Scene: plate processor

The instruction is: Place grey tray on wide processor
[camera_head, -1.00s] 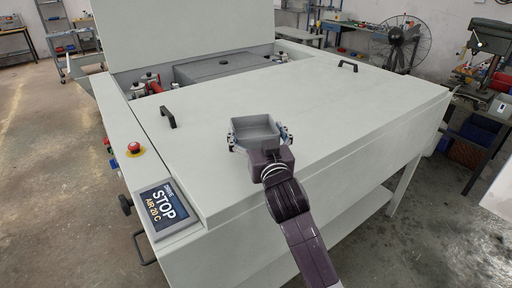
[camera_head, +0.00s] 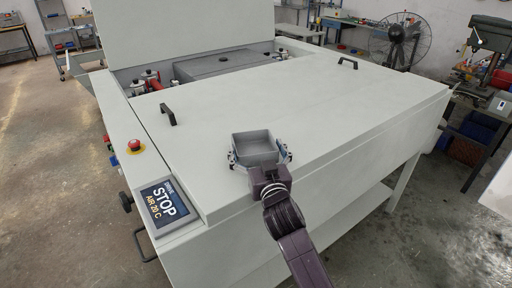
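The grey tray (camera_head: 256,146) is a small open square box over the front middle of the wide processor's pale flat top (camera_head: 330,100). My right gripper (camera_head: 260,157) comes from the front, with its fingers on the left and right of the tray, shut on it. The tray looks about level, open side up. Its underside is hidden, so I cannot tell whether it touches the top. My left gripper is not in view.
A STOP display (camera_head: 165,203) and a red button (camera_head: 135,145) sit on the left edge. The top around the tray is clear.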

